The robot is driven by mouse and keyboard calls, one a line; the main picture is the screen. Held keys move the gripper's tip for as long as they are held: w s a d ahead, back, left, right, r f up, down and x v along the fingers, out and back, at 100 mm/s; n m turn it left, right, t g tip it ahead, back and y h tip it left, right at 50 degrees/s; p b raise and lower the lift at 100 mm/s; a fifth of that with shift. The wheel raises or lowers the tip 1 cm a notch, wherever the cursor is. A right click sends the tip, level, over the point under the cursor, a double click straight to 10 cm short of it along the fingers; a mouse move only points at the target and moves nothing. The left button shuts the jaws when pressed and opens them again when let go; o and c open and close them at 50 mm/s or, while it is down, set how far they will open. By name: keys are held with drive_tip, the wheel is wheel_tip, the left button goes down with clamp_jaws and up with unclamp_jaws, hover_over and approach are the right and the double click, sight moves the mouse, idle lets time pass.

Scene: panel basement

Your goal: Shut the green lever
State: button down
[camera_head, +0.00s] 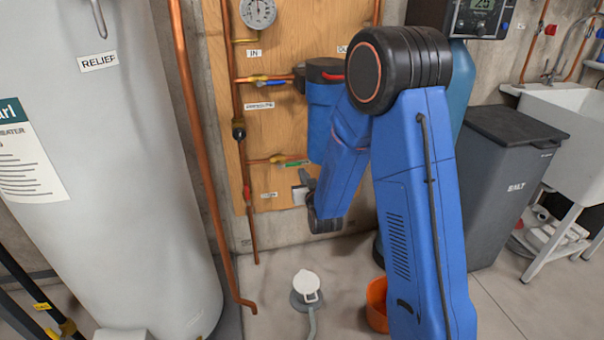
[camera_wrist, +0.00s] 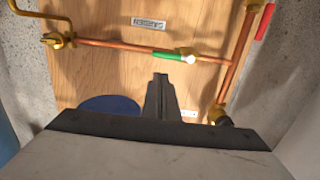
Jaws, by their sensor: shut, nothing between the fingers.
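The green lever (camera_head: 297,163) is on a short horizontal copper pipe low on the wooden board. In the wrist view the green lever (camera_wrist: 167,55) lies along its pipe, with a pale round valve hub at its right end. My gripper (camera_head: 303,174) is just below the lever in the head view, its body partly hidden by my blue arm. In the wrist view my gripper's fingers (camera_wrist: 160,77) are together, empty, and point at the lever. A small gap shows between the fingertips and the lever. I cannot tell the exact depth.
A blue filter housing (camera_head: 321,113) hangs just above the lever. A vertical copper pipe (camera_head: 244,175) with a red handle runs to the left. A white water heater (camera_head: 95,170) stands further left. A white drain cup (camera_head: 306,284) and an orange bucket (camera_head: 377,303) are on the floor.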

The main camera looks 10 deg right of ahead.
sight(298, 164)
drive_tip(key=w, duration=0.8)
drive_tip(key=shift+w+f, duration=0.1)
drive_tip(key=shift+f, duration=0.1)
drive_tip(key=shift+f, duration=0.1)
